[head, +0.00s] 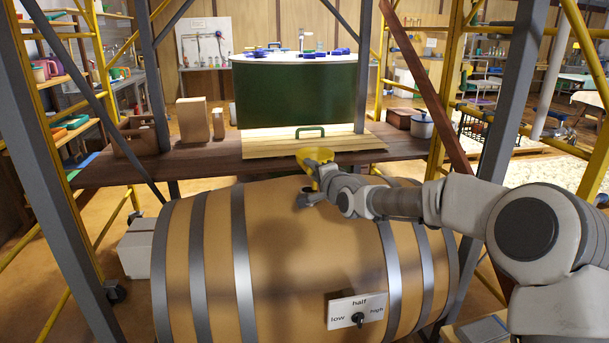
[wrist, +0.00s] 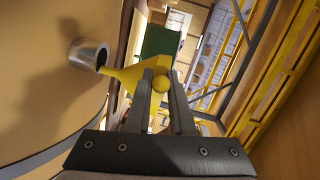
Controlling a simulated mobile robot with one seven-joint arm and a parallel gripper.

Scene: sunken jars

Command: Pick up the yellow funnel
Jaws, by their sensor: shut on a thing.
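The yellow funnel (head: 317,156) is above the top of the wooden barrel, just in front of the plank shelf. My gripper (wrist: 162,78) is shut on the funnel, with a round yellow knob between its fingers. In the wrist view the funnel (wrist: 131,74) widens away from a narrow end at the left. That narrow end is at the dark mouth of a short grey metal neck (wrist: 85,55) on the barrel. I cannot tell whether the tip is inside the neck or just outside it. My wrist partly hides the funnel's lower part in the head view.
The large barrel (head: 290,260) carries a low/half/high dial plate (head: 357,311). Behind it, a plank shelf (head: 215,160) bears a green tank (head: 296,95), blocks and a pot (head: 421,126). Grey posts (head: 510,95) and yellow frames stand close on both sides.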

